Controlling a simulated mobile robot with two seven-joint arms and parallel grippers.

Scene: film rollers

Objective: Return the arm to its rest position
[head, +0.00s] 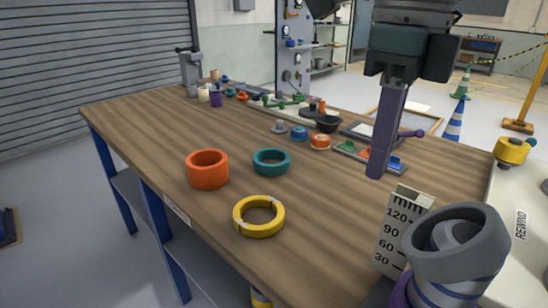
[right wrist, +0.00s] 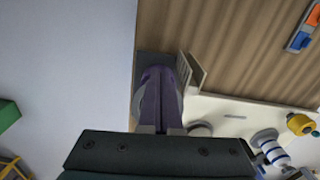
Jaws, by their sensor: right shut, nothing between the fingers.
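My right gripper (head: 376,174) comes down from the top right in the head view, above the right part of the wooden table (head: 320,195). Its long purple fingers are together and hold nothing. In the right wrist view the shut fingers (right wrist: 158,75) point away from the dark palm, over the table's edge. A white scale card (head: 400,232) marked 30 to 120 stands below and right of the fingertips, apart from them. My left gripper is not in view.
An orange ring (head: 208,176), a teal ring (head: 271,155) and a yellow ring (head: 242,224) lie on the table. A large grey ring (head: 418,240) sits on a roller at the front right. Small coloured parts line the back.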

